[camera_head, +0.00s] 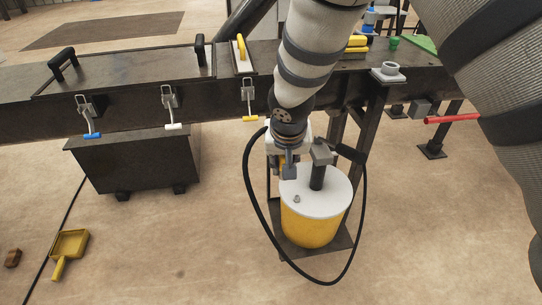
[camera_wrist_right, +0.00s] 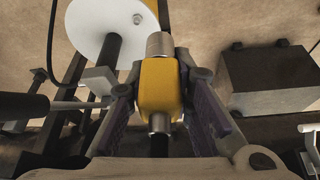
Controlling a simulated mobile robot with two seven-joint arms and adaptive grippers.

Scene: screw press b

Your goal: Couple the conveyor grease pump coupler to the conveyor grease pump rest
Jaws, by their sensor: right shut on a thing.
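My right gripper (camera_head: 289,170) is above the left part of the grease pump's white lid (camera_head: 324,190), beside its dark pump column (camera_head: 317,175). In the right wrist view its fingers are closed on the sides of the coupler (camera_wrist_right: 160,88), a yellow block with silver ends. In the head view the gripper hides most of the coupler. The pump has a yellow bucket (camera_head: 310,226). A small silver fitting (camera_head: 297,199) stands on the lid, apart from the gripper; I cannot tell whether this is the rest. My left gripper is not in view.
A black hose (camera_head: 248,185) loops around the bucket. The pump's dark handle (camera_head: 350,154) sticks out to the right. The dark conveyor (camera_head: 130,75) with latches runs behind, above a dark box (camera_head: 135,163).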

